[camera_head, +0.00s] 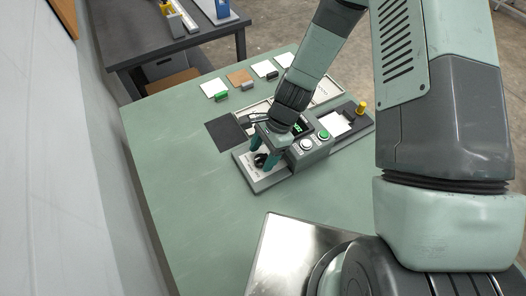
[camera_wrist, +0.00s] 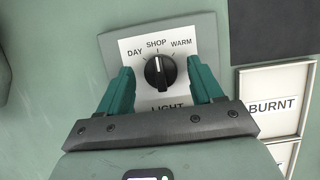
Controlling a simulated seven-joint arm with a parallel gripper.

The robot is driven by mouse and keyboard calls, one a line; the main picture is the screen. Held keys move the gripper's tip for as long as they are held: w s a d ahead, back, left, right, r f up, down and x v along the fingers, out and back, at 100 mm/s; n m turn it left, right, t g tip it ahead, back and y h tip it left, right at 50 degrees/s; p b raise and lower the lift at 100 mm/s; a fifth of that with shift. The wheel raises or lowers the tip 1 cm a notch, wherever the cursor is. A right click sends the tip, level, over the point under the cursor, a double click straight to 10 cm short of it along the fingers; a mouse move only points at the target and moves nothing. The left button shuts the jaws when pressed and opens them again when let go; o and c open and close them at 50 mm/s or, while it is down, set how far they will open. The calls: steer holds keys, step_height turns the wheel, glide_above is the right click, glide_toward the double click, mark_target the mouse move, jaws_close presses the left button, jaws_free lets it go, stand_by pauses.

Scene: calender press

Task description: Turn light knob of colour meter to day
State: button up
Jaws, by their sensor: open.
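The colour meter (camera_head: 309,150) stands on the green table, with a green and a white button on its top. Its black light knob (camera_wrist: 159,72) sits on a white plate (camera_wrist: 129,66) marked DAY, SHOP and WARM, with LIGHT partly hidden below. The white line on the knob points up towards SHOP. My gripper (camera_wrist: 163,80) is open, with one teal finger to the left of the knob and one to the right. Gaps show between the fingers and the knob. In the head view my gripper (camera_head: 269,159) is over the knob end of the meter.
A dark mat (camera_head: 226,132) lies beside the meter. A tray labelled BURNT (camera_wrist: 277,100) is at right in the wrist view. Several sample cards, including a brown one (camera_head: 239,77), lie along the far edge. The table's left part is clear.

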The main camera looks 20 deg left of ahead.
steer(key=c, duration=1)
steer(key=shift+n, duration=0.3)
steer(key=n, duration=0.2)
steer(key=n+g+h, duration=0.1)
steer(key=n, duration=0.1)
steer(key=shift+w+a+h, duration=0.1)
steer(key=shift+a+h, duration=0.05)
steer(key=shift+h, duration=0.15)
steer(key=shift+a+n+h, duration=0.1)
steer(key=shift+n+h, duration=0.7)
steer(key=shift+n, duration=1.4)
steer(key=o, duration=1)
